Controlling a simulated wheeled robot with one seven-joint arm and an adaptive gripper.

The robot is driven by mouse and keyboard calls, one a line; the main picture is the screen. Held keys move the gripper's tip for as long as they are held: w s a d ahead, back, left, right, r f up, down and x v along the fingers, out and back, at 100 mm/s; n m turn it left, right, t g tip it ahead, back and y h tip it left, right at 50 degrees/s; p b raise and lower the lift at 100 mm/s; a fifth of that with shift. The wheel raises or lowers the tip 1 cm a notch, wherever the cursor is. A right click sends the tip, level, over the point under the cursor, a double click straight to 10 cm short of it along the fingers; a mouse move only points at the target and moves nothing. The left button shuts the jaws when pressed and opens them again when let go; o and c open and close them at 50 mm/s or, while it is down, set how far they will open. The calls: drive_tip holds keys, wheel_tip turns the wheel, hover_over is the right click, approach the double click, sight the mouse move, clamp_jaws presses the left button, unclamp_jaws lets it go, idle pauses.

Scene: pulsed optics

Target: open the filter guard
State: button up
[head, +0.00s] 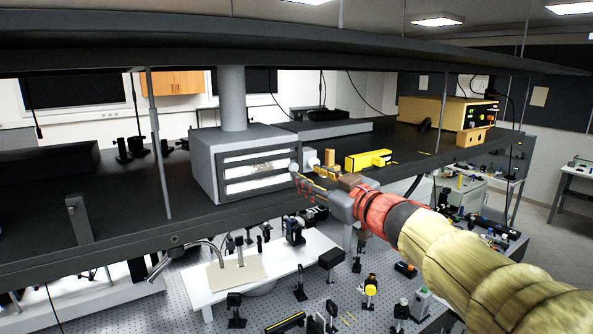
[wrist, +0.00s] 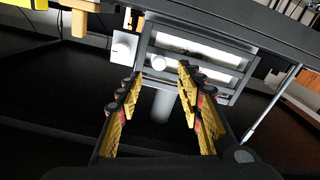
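The filter guard (head: 254,171) looks to be the barred grey frame over bright white panels on the front of a grey box housing (head: 205,165). It seems flush with the housing. In the wrist view the guard (wrist: 196,50) lies beyond my fingers. Contact with the knob cannot be told.
A small white block (head: 308,156) stands right of the housing, beside a yellow device (head: 368,160). A yellow instrument (head: 447,113) is farther right on the dark shelf (head: 110,205). An upper shelf hangs above. An optical bench with several mounts lies below.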

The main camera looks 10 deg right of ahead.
sight(295, 168)
drive_tip(key=x, duration=0.6)
drive_tip(key=shift+d, duration=0.1)
drive_tip(key=shift+c, duration=1.3)
clamp_jaws()
